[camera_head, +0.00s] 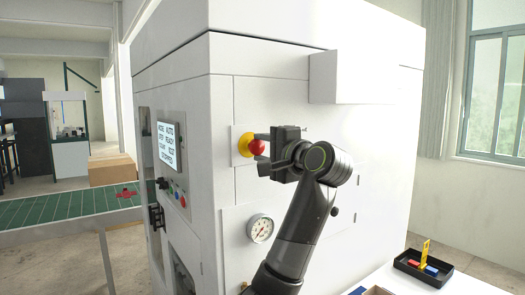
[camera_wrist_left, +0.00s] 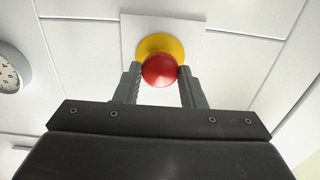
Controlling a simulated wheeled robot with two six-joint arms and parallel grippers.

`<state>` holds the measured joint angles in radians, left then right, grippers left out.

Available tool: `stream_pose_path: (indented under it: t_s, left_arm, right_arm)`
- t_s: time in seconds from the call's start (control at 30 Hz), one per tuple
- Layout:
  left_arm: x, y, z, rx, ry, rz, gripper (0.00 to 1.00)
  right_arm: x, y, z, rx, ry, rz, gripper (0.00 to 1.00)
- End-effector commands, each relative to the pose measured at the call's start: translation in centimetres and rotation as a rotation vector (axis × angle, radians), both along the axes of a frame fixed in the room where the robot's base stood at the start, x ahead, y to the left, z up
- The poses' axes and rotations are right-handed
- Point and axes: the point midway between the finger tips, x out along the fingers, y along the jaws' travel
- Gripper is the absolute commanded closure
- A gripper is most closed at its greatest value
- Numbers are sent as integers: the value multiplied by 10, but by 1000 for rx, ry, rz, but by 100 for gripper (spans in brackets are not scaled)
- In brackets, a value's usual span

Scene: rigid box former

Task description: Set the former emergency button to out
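The emergency button is a red mushroom head (camera_head: 257,147) on a yellow round base (camera_head: 244,145), on the white front panel of the box former (camera_head: 280,90). It also shows in the left wrist view, as a red head (camera_wrist_left: 160,70) in front of a yellow disc (camera_wrist_left: 160,46). My left gripper (camera_head: 264,152) is at the button, with one finger on each side of the red head. In the left wrist view the fingers (camera_wrist_left: 159,80) look parted, with the head between their tips. I cannot tell whether they touch it. My right gripper is not in view.
A pressure gauge (camera_head: 260,228) sits below the button. A display (camera_head: 171,145) and small push buttons (camera_head: 180,194) are on the left face. A white box (camera_head: 365,77) juts out at upper right. A green conveyor (camera_head: 70,207) lies left, a black tray (camera_head: 437,272) lower right.

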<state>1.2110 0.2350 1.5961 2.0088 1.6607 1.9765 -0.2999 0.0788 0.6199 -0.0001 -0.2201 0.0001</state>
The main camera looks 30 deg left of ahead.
Motion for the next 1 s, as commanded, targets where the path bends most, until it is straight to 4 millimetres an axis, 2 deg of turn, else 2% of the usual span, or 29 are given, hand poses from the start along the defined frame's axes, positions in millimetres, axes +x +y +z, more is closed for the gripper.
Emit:
stream_pose_path:
  t_s: [0.03,0.17,0.43,0.57,0.67,1.0]
  left_arm:
    - [0,0,-1,-2,3,0,58]
    - [0,0,-1,-1,3,0,42]
    - [0,-1,-1,-1,1,-1,42]
    - [-3,-9,-3,-1,-1,-3,42]
    - [-9,-25,-4,-3,-1,-5,42]
    - [-41,-102,-5,-2,0,-6,42]
  right_arm:
    - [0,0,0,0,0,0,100]
    - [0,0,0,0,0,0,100]
    - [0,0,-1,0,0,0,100]
    - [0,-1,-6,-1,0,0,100]
    - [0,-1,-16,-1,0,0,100]
    - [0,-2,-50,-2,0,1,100]
